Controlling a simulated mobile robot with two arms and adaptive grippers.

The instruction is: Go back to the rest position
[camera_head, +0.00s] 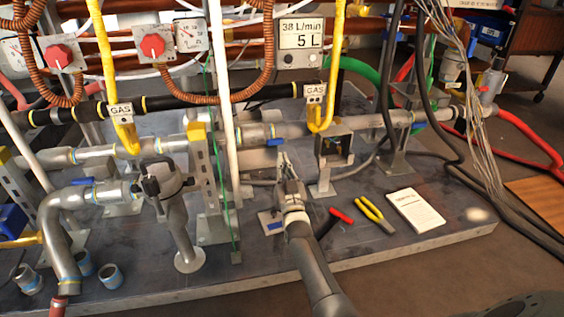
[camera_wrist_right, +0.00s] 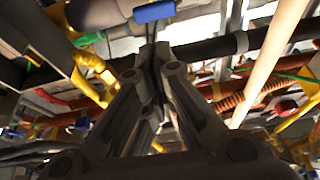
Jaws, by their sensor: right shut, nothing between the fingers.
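My right gripper (camera_head: 284,160) is in the middle of the head view, at the end of my arm that comes up from the bottom edge. It points away from me, above the dark base plate (camera_head: 340,232) and in front of the horizontal grey pipe (camera_head: 290,130). Its fingers are together and empty. They also show closed in the right wrist view (camera_wrist_right: 155,55), with a blue handle (camera_wrist_right: 154,12) just beyond the tips. I cannot tell whether the tips touch anything. My left gripper is not seen.
A red-handled tool (camera_head: 341,215), yellow-handled pliers (camera_head: 375,214) and a white booklet (camera_head: 415,211) lie right of my arm. A flanged pipe stand (camera_head: 186,245) and loose fittings (camera_head: 110,276) are at left. Yellow gas pipes (camera_head: 334,80) and hanging cables (camera_head: 478,120) stand behind.

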